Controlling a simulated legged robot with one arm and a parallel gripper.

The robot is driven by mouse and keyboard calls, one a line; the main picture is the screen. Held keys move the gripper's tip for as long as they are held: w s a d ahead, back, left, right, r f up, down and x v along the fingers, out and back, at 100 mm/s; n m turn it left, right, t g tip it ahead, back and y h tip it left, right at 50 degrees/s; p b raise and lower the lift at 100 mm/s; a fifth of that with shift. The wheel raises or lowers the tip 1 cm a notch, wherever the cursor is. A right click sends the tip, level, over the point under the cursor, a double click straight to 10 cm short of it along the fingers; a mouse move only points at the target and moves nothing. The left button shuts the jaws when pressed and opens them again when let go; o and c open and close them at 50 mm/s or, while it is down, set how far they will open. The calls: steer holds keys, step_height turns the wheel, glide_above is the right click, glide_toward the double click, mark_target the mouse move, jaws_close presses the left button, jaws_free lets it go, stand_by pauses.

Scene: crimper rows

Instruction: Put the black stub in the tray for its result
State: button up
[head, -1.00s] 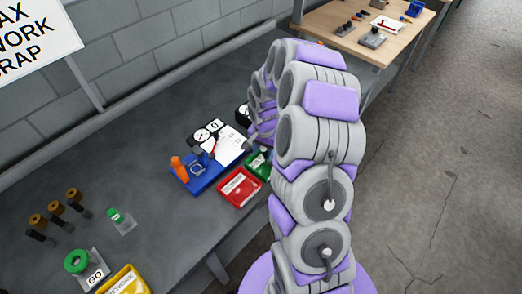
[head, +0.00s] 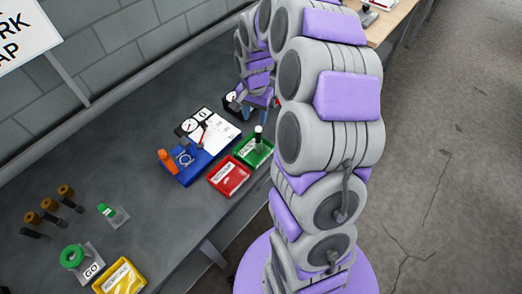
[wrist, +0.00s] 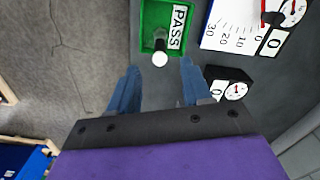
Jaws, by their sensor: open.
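A black stub with a white top (head: 258,132) stands in the green tray (head: 266,158), looking upright or nearly so. In the wrist view the stub's white end (wrist: 159,61) faces the camera, and the green tray (wrist: 146,22) carries a PASS label. My gripper (wrist: 160,69) is open, its blue fingers apart with nothing between them. The white end appears just beyond the fingertips, between their lines. In the head view my gripper (head: 259,106) is above and behind the green tray, partly covered by my arm.
A red tray (head: 229,177) sits beside the green one, and a yellow tray (head: 120,276) is at the front left. A blue gauge fixture (head: 190,163), a white sheet and dials stand behind. Several brown-and-black parts (head: 48,206) and a green GO ring (head: 72,257) are at left.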

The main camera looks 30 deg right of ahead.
steer(key=s+a+r+n, duration=0.5)
steer(key=s+a+r, duration=0.4)
steer(key=s+a, duration=0.35)
steer(key=s+a+r+n+g, duration=0.1)
steer(key=s+a+n, duration=0.15)
steer(key=s, duration=0.65)
steer(key=s+a+r+n+g, duration=0.1)
steer(key=s+n, duration=0.2)
steer(key=s, duration=0.7)
steer(key=f+b, duration=0.1)
steer(key=d+f+b, duration=0.1)
steer(key=f+b, duration=0.2)
steer(key=shift+w+d, duration=0.1)
steer(key=shift+d, duration=0.25)
steer(key=shift+a, duration=0.15)
